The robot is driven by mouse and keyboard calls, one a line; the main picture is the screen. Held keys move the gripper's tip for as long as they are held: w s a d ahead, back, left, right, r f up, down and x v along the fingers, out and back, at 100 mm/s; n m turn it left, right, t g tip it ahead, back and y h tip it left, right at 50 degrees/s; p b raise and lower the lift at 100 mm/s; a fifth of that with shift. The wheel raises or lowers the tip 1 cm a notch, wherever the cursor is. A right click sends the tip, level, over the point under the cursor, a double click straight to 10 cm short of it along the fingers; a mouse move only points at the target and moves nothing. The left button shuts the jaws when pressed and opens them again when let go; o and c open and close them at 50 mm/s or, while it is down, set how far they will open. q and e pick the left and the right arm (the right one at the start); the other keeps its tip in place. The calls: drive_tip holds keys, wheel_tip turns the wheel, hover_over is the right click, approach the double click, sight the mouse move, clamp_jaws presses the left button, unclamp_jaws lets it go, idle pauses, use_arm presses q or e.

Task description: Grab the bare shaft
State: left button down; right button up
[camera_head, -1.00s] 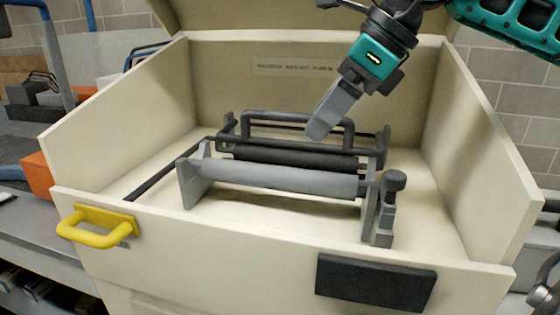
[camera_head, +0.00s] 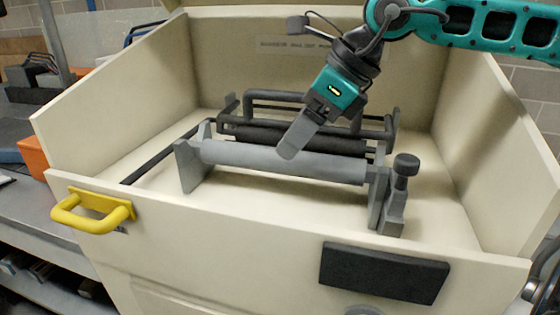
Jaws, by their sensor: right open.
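A bare, light grey shaft (camera_head: 240,154) lies across a cradle inside the open cream box, between two grey end plates. A dark, textured roller (camera_head: 340,145) lies parallel just behind it. My right gripper (camera_head: 290,150) reaches down from the upper right, its fingertips at the shaft near its middle. The fingers hide part of the shaft and the dark roller. The gripper is open and seen nearly edge-on, so I cannot tell whether a finger touches the shaft. My left gripper is not in view.
The cream box (camera_head: 190,240) has high side walls and a front wall with a yellow handle (camera_head: 92,212) and a dark pad (camera_head: 384,273). A dark knob (camera_head: 405,166) stands at the cradle's right end. A dark tube frame (camera_head: 280,96) rises behind the rollers.

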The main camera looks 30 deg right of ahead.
sight(280, 161)
drive_tip(key=shift+x, duration=2.25)
drive_tip(key=shift+s+f, duration=0.1)
drive_tip(key=shift+s, duration=0.1)
drive_tip(key=shift+c, duration=0.2)
clamp_jaws()
